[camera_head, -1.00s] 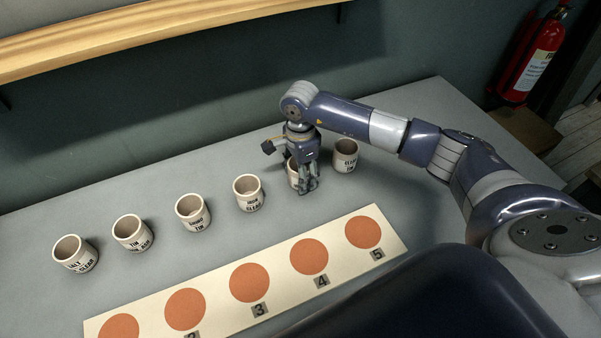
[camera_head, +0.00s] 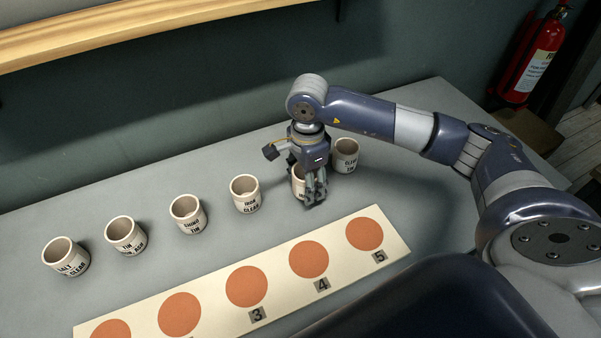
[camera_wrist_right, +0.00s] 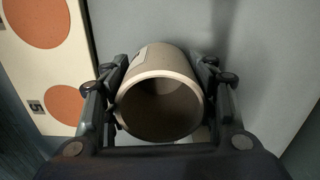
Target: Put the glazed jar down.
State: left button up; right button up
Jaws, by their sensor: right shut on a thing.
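My right gripper (camera_head: 314,196) is shut on a small cream jar (camera_head: 298,181), standing among the row of jars on the grey table. In the right wrist view the jar (camera_wrist_right: 158,70) sits between the two fingers, its dark open mouth facing the camera. My left gripper is out of view.
Labelled jars stand to the left, the nearest reading IRON CLEAR (camera_head: 246,194). Another jar (camera_head: 345,156) stands close behind on the right. A cream board (camera_head: 217,306) with terracotta circles and numbers lies in front. A wooden shelf (camera_head: 150,27) hangs above.

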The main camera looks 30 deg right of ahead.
jog(key=s, duration=0.3)
jog(key=s+a+b, duration=0.1)
jog(key=s, duration=0.2)
jog(key=s+a+r+b, duration=0.1)
jog(key=s, duration=0.3)
jog(key=shift+a, duration=0.1)
jog(key=shift+a, duration=0.1)
